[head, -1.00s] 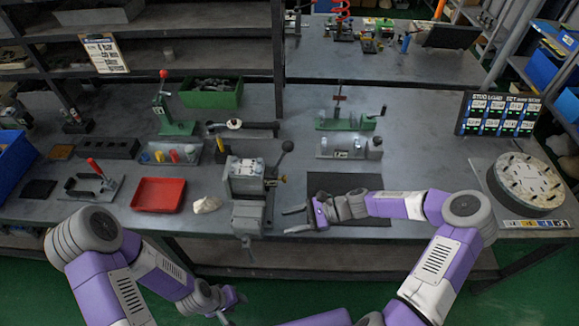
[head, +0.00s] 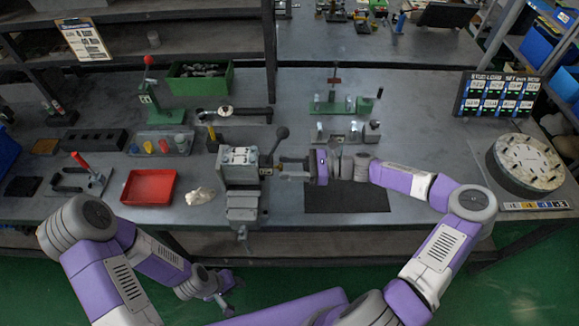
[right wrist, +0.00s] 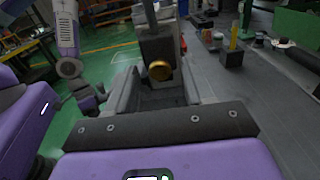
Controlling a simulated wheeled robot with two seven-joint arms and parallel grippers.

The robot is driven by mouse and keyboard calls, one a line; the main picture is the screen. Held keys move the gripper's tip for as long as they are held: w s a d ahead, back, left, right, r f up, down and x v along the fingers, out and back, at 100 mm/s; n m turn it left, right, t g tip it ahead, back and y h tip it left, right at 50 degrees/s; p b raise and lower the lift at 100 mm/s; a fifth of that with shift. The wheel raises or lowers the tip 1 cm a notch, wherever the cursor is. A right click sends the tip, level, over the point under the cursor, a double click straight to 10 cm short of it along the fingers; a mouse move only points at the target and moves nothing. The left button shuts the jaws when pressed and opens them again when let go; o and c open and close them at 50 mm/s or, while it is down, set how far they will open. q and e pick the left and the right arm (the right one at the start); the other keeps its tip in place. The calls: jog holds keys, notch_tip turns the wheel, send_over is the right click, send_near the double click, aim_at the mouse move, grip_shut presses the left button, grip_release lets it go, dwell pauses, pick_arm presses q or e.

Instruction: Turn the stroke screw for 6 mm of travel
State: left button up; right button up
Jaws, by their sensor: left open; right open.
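A grey valve block (head: 240,157) sits on the vise (head: 242,205) at the middle of the bench. A round brass screw knob (right wrist: 159,70) on the block's side shows in the right wrist view; I take it as the stroke screw. My right gripper (head: 284,168) is at the block's right side, pointing left at it. In the right wrist view its two fingers (right wrist: 158,88) are open, with the knob lined up between them; contact cannot be told. My left gripper (head: 226,291) is open and empty, low in front of the bench.
A lever with a dark ball (head: 282,132) rises at the block's right, close to my right gripper. A black mat (head: 345,198) lies below my right forearm. A red tray (head: 148,187) and a crumpled white cloth (head: 200,196) lie left of the vise. A round dial plate (head: 525,163) stands far right.

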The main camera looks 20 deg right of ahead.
grip_shut()
dwell(0.3)
jog(key=shift+n, duration=0.3)
